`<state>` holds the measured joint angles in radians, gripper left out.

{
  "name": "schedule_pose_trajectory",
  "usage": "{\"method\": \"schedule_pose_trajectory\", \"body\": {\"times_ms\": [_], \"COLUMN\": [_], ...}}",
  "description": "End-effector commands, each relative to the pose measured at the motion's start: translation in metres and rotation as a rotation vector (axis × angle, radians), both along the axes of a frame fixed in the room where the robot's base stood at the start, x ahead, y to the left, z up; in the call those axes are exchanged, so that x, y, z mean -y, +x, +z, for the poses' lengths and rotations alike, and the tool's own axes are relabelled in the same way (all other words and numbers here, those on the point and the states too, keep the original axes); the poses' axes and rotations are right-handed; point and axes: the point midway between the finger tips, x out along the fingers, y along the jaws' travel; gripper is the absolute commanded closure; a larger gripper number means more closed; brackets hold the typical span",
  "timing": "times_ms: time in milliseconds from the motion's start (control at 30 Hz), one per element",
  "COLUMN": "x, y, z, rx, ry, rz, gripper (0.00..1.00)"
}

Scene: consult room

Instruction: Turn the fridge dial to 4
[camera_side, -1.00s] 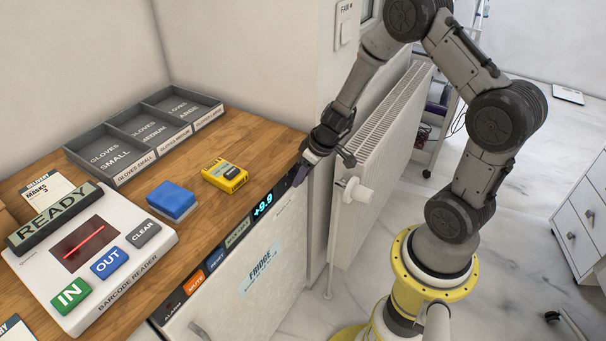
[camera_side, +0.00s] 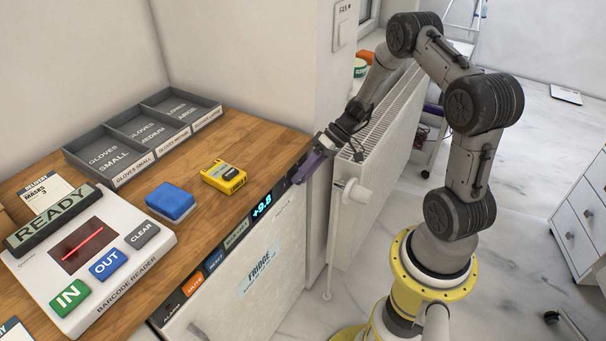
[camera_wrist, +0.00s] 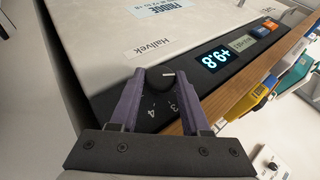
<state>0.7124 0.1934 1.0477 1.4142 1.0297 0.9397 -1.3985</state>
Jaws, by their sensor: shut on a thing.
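The fridge dial (camera_wrist: 160,84) is a dark round knob with a short white mark, at the end of the fridge's black control strip. My gripper (camera_wrist: 164,74) is shut on it, with one purple finger on each side. The printed numbers 3 and 4 show just below the dial in the wrist view; the white mark is not pointing at either. The display (camera_wrist: 216,58) reads +9.8. In the side view my gripper (camera_side: 303,174) is at the strip's far right end and hides the dial. The white fridge (camera_side: 250,290) is under the wooden counter.
On the counter (camera_side: 262,150) are a yellow device (camera_side: 223,177), a blue block (camera_side: 172,201), a glove tray (camera_side: 145,135) and a barcode reader (camera_side: 140,215). A white radiator (camera_side: 375,150) stands close beside my gripper. Several buttons line the control strip.

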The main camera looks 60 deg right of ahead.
Motion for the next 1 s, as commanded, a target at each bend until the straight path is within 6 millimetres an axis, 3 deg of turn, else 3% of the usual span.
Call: {"method": "schedule_pose_trajectory", "body": {"times_ms": [600, 1000], "x": [0.0056, 0.0058], "y": [-0.0004, -0.0002], "z": [-0.0093, -0.0115], "rx": [-0.001, -0.001], "ry": [0.567, 0.784], "rz": [-0.002, -0.002], "gripper": [1.00, 1.00]}}
